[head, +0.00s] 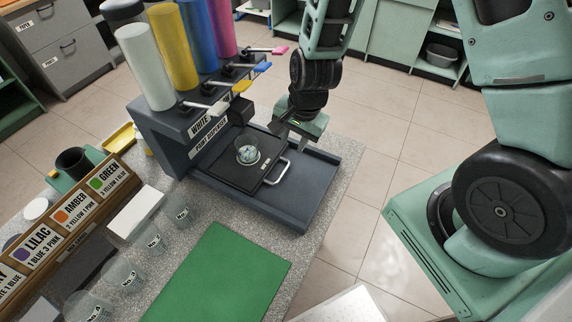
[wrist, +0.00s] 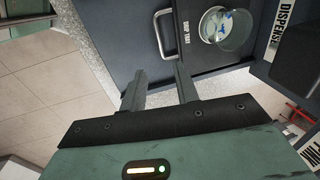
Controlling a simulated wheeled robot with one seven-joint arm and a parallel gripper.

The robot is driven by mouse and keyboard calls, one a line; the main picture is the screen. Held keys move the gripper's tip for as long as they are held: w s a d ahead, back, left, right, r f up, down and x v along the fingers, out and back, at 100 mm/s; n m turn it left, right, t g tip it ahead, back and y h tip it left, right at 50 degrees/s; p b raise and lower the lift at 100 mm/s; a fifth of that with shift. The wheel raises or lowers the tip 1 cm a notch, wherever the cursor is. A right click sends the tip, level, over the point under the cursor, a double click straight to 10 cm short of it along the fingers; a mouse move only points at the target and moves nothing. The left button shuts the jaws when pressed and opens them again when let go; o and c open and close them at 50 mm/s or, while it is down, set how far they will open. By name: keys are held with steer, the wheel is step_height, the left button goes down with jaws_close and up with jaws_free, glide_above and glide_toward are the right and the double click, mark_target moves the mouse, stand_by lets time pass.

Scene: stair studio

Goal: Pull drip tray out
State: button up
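The black drip tray (head: 233,174) lies in the base of the dark paint dispenser (head: 170,128), with a silver bar handle (head: 276,172) on its front edge. A clear cup (head: 247,150) with pale and blue contents stands on the tray. In the wrist view the tray (wrist: 190,52), labelled "DRIP TRAY", its handle (wrist: 160,32) and the cup (wrist: 226,28) show near the top. My gripper (wrist: 158,76) is open, its two dark fingers apart with nothing between them. The fingertips are short of the handle in the picture. In the head view my gripper (head: 284,128) hangs beside the tray's far side.
White, yellow, blue and pink paint cylinders (head: 172,45) stand on the dispenser, with levers sticking out. The dispenser's base tray (head: 300,200) has bare room in front of the handle. A green mat (head: 218,278), several labelled cups (head: 180,212) and a recipe board (head: 70,225) share the counter.

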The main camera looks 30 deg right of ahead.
mark_target(285, 170)
steer(key=f, duration=0.3)
steer(key=w+a+f+p, duration=0.1)
steer(key=f, duration=0.7)
steer(key=shift+w+a+f+p, duration=0.15)
steer(key=shift+w+p, duration=0.2)
steer(key=shift+p, duration=0.05)
jaws_close()
